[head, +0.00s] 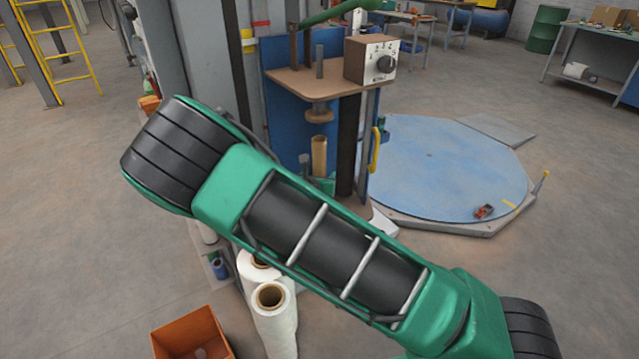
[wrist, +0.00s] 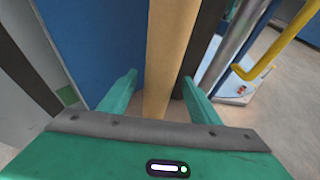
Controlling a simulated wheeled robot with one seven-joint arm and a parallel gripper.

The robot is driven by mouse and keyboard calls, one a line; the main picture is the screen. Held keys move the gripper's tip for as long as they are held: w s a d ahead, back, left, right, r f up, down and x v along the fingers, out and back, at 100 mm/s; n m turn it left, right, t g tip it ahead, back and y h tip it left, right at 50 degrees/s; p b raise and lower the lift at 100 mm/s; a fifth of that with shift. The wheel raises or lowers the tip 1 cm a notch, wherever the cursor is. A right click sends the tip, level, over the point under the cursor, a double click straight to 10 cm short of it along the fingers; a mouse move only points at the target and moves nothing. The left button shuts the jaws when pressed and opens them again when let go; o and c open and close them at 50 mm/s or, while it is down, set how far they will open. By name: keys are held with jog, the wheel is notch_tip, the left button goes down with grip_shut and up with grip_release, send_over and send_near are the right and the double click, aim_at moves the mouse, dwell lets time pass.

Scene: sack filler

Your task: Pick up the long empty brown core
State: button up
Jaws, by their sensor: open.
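The long brown core (head: 319,153) stands upright in the head view, below a brown disc on the blue-backed machine. Its lower part is hidden behind my arm and gripper. In the wrist view the core (wrist: 166,50) is a tan column running down between the two green fingers of my gripper (wrist: 160,92). The fingers are open, one on each side of it, with a visible gap to the left finger. The right finger looks closer to it; I cannot tell whether it touches. In the head view only a bit of my green gripper (head: 322,186) shows past the arm.
Two rolls of white film (head: 276,325) stand below my arm, beside an orange bin (head: 190,335). A control box (head: 371,60) sits on the brown shelf above the core. A yellow handle (wrist: 262,60) is to its right. A blue turntable (head: 440,165) lies beyond.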

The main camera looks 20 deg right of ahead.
jog(key=x, duration=0.5)
jog(key=shift+w+a+r, duration=0.1)
jog(key=c, duration=1.2)
